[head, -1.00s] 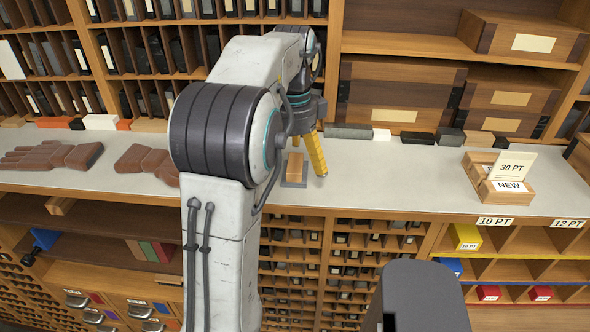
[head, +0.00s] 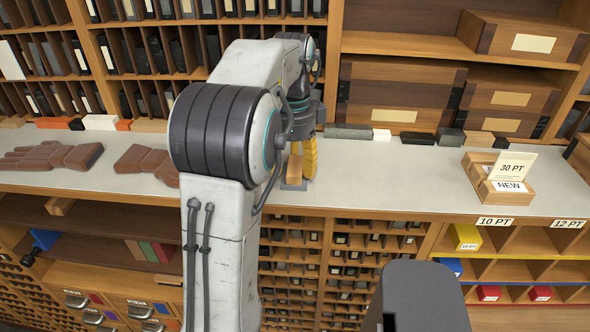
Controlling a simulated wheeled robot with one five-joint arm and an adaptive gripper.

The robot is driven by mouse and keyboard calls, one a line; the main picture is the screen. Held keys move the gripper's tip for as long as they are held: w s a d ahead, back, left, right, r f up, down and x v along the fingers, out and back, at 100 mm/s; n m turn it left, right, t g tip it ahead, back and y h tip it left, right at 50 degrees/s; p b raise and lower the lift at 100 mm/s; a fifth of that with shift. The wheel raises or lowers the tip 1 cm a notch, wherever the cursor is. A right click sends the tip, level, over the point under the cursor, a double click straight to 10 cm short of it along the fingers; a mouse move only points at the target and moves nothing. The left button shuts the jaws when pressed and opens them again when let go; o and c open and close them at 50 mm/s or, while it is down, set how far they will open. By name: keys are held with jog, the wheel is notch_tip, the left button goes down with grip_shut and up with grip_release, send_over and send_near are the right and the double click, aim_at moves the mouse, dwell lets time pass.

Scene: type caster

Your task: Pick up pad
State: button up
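The pad looks to be the small tan block (head: 294,166) on a thin grey plate (head: 294,186) at the front of the counter, just right of my arm. My gripper (head: 299,172) points down at the block. One yellow finger stands nearly upright against the block's right side. The other finger is mostly hidden behind my arm and the block. The gripper appears closed on the block, which still sits at the plate.
The grey counter (head: 400,180) is clear to the right up to a wooden card box (head: 495,183). Brown blocks (head: 75,157) lie at left. Grey and black bars (head: 348,132) line the back, below shelves with wooden boxes (head: 400,92).

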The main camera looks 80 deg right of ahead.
aim_at(293, 162)
jog(key=c, duration=0.9)
jog(key=shift+r, duration=0.45)
jog(key=shift+c, duration=0.2)
notch_tip(293, 162, up, 3)
jog(key=shift+r, duration=0.2)
jog(key=s+r+p, duration=0.2)
jog(key=s+r, duration=0.4)
jog(key=s, duration=0.5)
jog(key=shift+s+r, duration=0.35)
jog(key=o, duration=0.6)
jog(key=c, duration=0.5)
